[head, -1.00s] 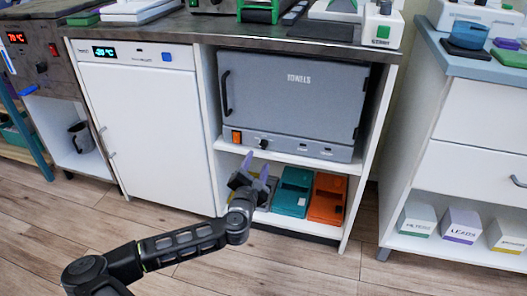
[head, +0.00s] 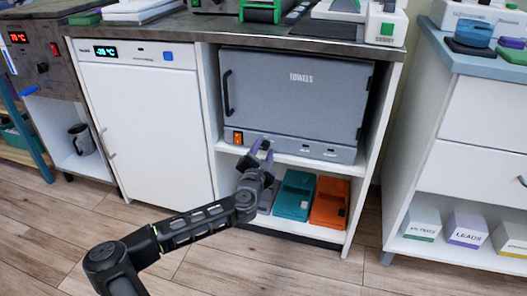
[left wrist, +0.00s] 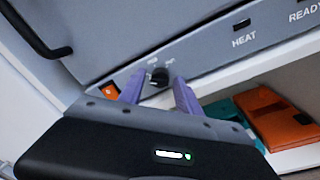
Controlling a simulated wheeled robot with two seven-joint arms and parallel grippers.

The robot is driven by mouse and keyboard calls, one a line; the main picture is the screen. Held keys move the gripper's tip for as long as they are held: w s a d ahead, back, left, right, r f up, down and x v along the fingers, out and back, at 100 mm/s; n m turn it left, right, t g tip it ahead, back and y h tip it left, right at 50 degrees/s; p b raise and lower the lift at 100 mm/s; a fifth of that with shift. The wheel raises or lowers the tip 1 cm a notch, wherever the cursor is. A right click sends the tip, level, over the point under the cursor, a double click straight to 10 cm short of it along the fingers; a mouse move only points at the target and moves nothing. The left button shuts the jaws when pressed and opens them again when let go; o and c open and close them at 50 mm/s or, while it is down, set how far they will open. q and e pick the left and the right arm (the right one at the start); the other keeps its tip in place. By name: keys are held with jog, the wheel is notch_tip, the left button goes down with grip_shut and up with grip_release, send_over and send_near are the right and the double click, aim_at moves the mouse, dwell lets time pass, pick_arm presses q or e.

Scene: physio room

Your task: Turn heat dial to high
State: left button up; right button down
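The heat dial (left wrist: 159,76) is a small black knob on the lower panel of the grey towel warmer (head: 290,95). In the left wrist view it sits between the two purple fingers of my left gripper (left wrist: 158,92), with a gap on each side. Small marks are printed above the dial, too small to read surely. In the head view my left gripper (head: 260,152) is open in front of the panel, and the dial shows between its fingertips. My right gripper is not in view.
An orange power switch (head: 238,137) is left of the dial. The warmer's door is shut, with a black handle (head: 228,93). Teal (head: 294,196) and orange (head: 329,202) boxes stand on the shelf below. A white freezer (head: 150,130) is to the left.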

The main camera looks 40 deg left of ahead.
pick_arm(q)
grip_shut()
